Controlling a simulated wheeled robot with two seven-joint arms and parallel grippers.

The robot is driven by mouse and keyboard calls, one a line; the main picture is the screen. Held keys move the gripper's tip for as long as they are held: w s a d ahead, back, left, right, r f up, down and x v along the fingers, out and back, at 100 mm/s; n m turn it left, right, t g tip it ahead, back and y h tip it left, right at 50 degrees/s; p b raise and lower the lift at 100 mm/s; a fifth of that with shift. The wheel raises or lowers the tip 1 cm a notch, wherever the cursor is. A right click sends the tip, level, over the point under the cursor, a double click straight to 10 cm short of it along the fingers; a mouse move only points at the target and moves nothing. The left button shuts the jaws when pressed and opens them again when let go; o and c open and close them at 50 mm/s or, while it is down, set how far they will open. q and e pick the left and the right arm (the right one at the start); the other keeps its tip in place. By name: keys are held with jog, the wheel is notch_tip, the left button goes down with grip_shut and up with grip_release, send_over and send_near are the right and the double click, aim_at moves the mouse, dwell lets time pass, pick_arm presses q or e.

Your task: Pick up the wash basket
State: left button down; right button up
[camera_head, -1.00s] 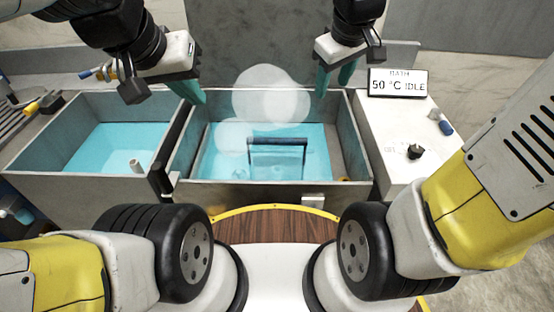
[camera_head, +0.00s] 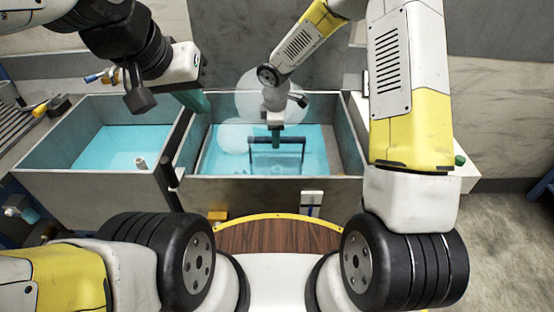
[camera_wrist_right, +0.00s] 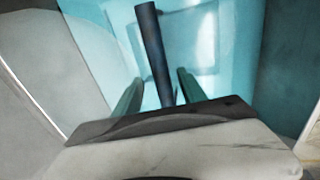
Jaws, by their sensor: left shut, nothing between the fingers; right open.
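The wash basket's dark handle (camera_head: 291,140) rises from the blue water in the right-hand basin; it also shows in the right wrist view (camera_wrist_right: 152,48). The basket body under the water is faint and hard to make out. My right gripper (camera_head: 275,146) is at the handle's top bar. In the right wrist view its two green fingers (camera_wrist_right: 157,94) are apart, one on each side of the bar, not closed on it. My left gripper (camera_head: 198,102) is shut and empty above the divider between the basins.
The right-hand basin (camera_head: 270,190) has raised metal walls around the handle. A left-hand basin (camera_head: 70,185) also holds blue water. Pale translucent vapour puffs (camera_head: 237,135) hang over the right basin. My right arm covers most of the control panel at the right.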

jog(key=f, duration=0.3)
jog(key=d+f, duration=0.1)
jog(key=f, duration=0.1)
jog(key=shift+w+f, duration=0.35)
jog(key=shift+w, duration=0.05)
grip_shut()
jog(key=shift+r, duration=0.1)
dwell(0.9)
